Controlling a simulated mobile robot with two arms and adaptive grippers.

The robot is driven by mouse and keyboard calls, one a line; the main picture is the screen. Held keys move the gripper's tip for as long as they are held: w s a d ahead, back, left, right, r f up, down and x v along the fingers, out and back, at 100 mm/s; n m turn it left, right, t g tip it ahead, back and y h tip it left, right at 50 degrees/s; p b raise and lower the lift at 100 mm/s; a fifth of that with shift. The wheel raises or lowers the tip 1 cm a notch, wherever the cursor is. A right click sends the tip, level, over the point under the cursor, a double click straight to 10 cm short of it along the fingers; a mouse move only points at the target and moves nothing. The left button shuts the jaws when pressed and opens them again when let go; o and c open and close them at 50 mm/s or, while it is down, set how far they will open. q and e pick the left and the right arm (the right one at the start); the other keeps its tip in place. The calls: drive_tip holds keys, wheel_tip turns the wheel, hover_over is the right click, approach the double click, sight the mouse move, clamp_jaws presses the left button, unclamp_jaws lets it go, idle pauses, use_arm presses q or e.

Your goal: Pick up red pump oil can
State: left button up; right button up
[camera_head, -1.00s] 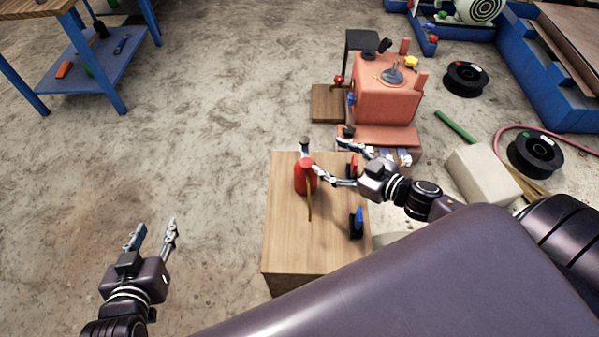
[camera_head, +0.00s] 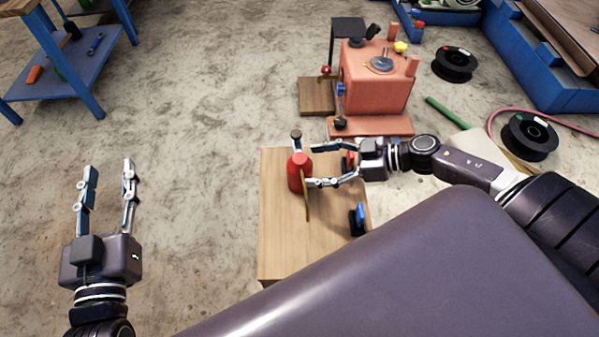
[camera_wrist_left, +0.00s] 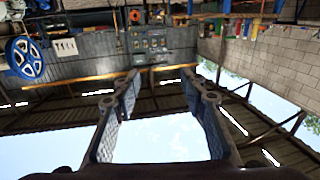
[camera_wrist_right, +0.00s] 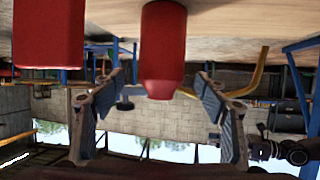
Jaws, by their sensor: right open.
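The red pump oil can (camera_head: 299,174) stands upright on a light wooden block table (camera_head: 285,232). My right gripper (camera_head: 312,165) is open, with its fingers reaching from the right to either side of the can. In the right wrist view the red can (camera_wrist_right: 162,50) appears upside down, between and a little beyond the open fingers (camera_wrist_right: 158,92). Contact is not visible. My left gripper (camera_head: 107,172) is open and empty over the floor at the left; its spread fingers also show in the left wrist view (camera_wrist_left: 163,85).
A small blue-and-black item (camera_head: 357,219) sits at the table's right side. The red jaw crusher (camera_head: 375,85) is behind. Floor left of the table is clear.

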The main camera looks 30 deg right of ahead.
sight(300, 167)
drive_tip(key=b+x, duration=0.2)
drive_tip(key=x, duration=0.2)
drive_tip(key=shift+a+f, duration=0.25)
drive_tip(key=shift+f, duration=0.05)
drive_tip(key=shift+w+a, duration=0.15)
drive_tip(key=shift+w, duration=0.05)
use_arm(q)
drive_tip(key=s+r+t+h, duration=0.2)
drive_tip(key=r+t, duration=0.4)
drive_tip(key=r, duration=0.6)
drive_tip(key=shift+s+d, duration=0.3)
drive_tip(key=shift+s, duration=0.4)
use_arm(e)
drive_tip(key=shift+c, duration=0.5)
drive_tip(key=c, duration=1.4)
use_arm(q)
drive_tip(key=shift+f, duration=0.1)
use_arm(e)
drive_tip(key=shift+c, duration=0.2)
use_arm(q)
drive_tip(key=shift+w, duration=0.1)
